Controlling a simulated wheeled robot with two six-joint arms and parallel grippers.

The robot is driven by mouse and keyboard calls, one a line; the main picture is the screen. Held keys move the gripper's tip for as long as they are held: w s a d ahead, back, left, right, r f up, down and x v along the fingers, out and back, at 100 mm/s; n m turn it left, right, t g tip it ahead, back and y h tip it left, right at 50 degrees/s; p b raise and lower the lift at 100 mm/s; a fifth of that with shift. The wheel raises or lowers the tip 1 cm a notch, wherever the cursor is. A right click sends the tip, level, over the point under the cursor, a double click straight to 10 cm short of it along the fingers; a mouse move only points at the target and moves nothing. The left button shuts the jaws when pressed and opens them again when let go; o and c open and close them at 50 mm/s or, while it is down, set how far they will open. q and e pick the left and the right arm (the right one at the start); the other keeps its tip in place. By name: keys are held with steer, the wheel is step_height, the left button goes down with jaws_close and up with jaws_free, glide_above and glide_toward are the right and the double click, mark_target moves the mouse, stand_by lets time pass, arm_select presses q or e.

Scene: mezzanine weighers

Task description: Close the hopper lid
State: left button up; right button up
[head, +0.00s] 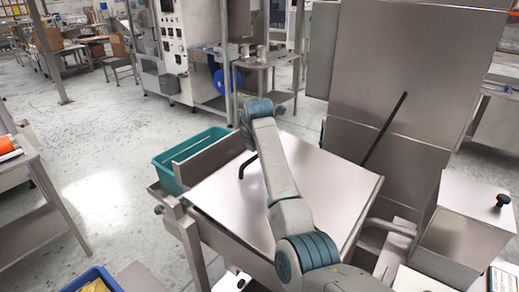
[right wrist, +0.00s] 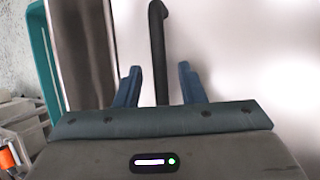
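The hopper lid appears to be the broad flat steel panel (head: 325,180) in the middle of the head view. I cannot tell whether it is fully shut. A black bent bar handle (head: 242,168) shows near its left side. My right arm reaches across the panel and hides part of it; its gripper is hidden in the head view. In the right wrist view my right gripper (right wrist: 159,86) has its blue fingers apart, with the black bar (right wrist: 158,45) between them and a gap on each side. My left gripper is not in view.
A tall steel panel (head: 415,65) with a slanted black rod (head: 385,130) stands behind. A steel box with a black knob (head: 503,200) is at right. A teal bin (head: 180,153) sits at left, a blue bin (head: 92,281) at bottom left. Open floor (head: 110,130) lies left.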

jaws_close()
steer(key=shift+w+a+f+g+h+b, duration=0.1)
steer(key=shift+a+f+h+b, duration=0.1)
steer(key=shift+f, duration=0.4)
steer(key=shift+w+a+f+g+h+b, duration=0.1)
steer(key=shift+f+h+b, duration=0.1)
steer(key=shift+f, duration=0.4)
steer(key=shift+w+a+f+g+h+b, duration=0.1)
steer(key=shift+a+f+b, duration=0.1)
steer(key=shift+f, duration=0.4)
steer(key=shift+s+d+f, duration=0.1)
steer(key=shift+f, duration=0.15)
steer(key=shift+f, duration=0.1)
